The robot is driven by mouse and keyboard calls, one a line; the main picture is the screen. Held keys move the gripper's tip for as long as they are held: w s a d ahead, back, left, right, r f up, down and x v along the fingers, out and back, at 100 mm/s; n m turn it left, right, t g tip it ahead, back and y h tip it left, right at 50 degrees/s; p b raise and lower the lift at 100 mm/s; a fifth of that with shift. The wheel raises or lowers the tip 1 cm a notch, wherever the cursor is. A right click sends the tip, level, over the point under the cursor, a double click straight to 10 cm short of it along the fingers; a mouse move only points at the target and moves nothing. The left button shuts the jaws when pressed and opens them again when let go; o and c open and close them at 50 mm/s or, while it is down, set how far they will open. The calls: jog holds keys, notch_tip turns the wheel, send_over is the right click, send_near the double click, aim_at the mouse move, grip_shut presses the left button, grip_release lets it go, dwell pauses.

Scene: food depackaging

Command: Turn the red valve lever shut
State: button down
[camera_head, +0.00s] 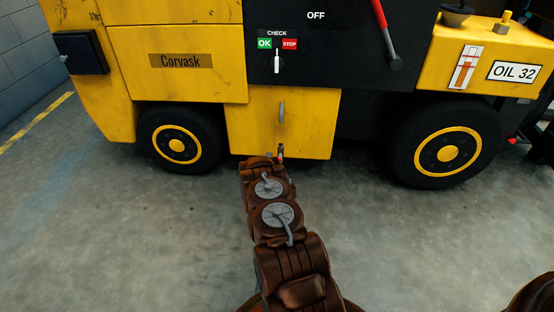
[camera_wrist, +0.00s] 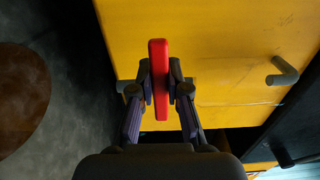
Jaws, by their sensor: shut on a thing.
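A red bar-shaped lever (camera_wrist: 158,70) stands upright in the wrist view, in front of the yellow panel (camera_wrist: 225,45). My gripper (camera_wrist: 161,85) is shut on its middle, one finger on each side. The lever's mount is hidden. In the head view my gripper (camera_head: 279,157) is at the lower edge of the yellow panel with the grey handle (camera_head: 281,112); the held lever is too small to make out clearly there. Another red-handled lever (camera_head: 380,15) with a grey end is on the black panel at the upper right, apart from my gripper.
The yellow machine (camera_head: 180,62) stands close in front, with a black wheel (camera_head: 181,144) at left and another (camera_head: 447,147) at right. The black panel has an OK/STOP switch (camera_head: 276,64). Bare concrete floor (camera_head: 120,235) is free on both sides of my arm.

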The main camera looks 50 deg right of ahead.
jog(key=shift+s, duration=0.1)
jog(key=c, duration=1.1)
grip_release()
jog(key=shift+v, duration=5.9)
jog(key=shift+r, duration=0.1)
